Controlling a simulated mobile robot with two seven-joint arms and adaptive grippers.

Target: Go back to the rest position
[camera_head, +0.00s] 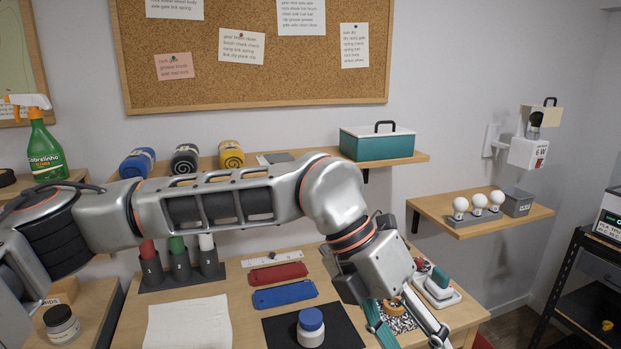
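My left arm reaches in from the left and crosses the view above the workbench (135,320). My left gripper (408,328) points down over the right part of the bench. My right gripper is not in view.
On the bench are a blue-lidded jar (311,327) on a black mat (278,333), blue (284,294) and red (277,273) bars, a white cloth (188,323) and a teal-and-white tool (438,286). The wall shelf holds rolled towels (231,154) and a teal toolbox (376,145).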

